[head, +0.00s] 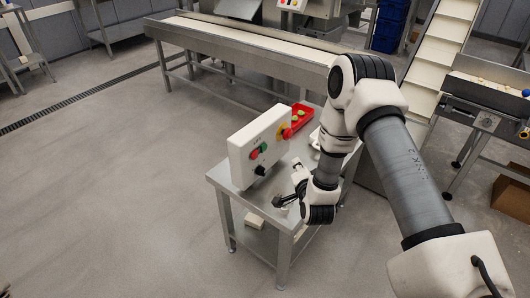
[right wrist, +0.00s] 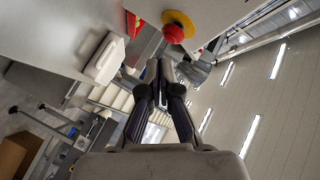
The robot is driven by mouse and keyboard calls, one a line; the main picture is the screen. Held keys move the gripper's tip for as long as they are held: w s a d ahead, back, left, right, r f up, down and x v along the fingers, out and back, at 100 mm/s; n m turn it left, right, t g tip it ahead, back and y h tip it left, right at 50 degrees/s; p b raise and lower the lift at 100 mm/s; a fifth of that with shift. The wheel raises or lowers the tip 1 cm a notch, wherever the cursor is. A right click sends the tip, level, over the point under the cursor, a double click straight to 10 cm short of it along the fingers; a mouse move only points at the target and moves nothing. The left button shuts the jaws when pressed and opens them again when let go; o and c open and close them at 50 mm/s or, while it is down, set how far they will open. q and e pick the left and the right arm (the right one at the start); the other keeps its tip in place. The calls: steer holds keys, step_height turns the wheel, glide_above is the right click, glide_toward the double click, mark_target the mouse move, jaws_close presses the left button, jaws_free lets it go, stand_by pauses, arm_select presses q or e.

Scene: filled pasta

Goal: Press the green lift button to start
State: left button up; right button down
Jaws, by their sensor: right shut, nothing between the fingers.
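The control box (head: 240,150) is white and stands upright on a small steel table (head: 222,178). Its face carries the green button (head: 254,154), a red button (head: 263,147) beside it and a black knob (head: 260,171) below. A red emergency stop (head: 287,133) on a yellow plate sits at its right end and also shows in the right wrist view (right wrist: 174,32). My right gripper (head: 279,201) is shut and empty, in front of and below the box face, apart from the green button. The right wrist view shows its closed fingers (right wrist: 159,72); the green button is not visible there.
A red tray (head: 303,124) with green pieces lies behind the box's right end. A long conveyor (head: 245,42) runs behind the table, and a sloped belt (head: 440,45) stands at right. A cardboard box (head: 511,197) lies on the floor at right.

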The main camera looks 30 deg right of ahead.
mark_target(264, 148)
steer(key=w+a+b, duration=0.2)
steer(key=w+a, duration=0.1)
steer(key=w, duration=0.5)
steer(key=shift+a, duration=0.25)
steer(key=shift+w+b, duration=0.15)
steer(key=shift+b, duration=0.15)
stand_by(1.2)
steer(key=shift+w+a, duration=0.2)
steer(key=shift+w, duration=0.1)
steer(key=shift+w+a+b, duration=0.1)
steer(key=shift+w+b, duration=0.2)
steer(key=shift+w, duration=0.05)
stand_by(0.5)
stand_by(0.4)
steer(key=shift+s+d, duration=0.3)
steer(key=shift+s, duration=0.45)
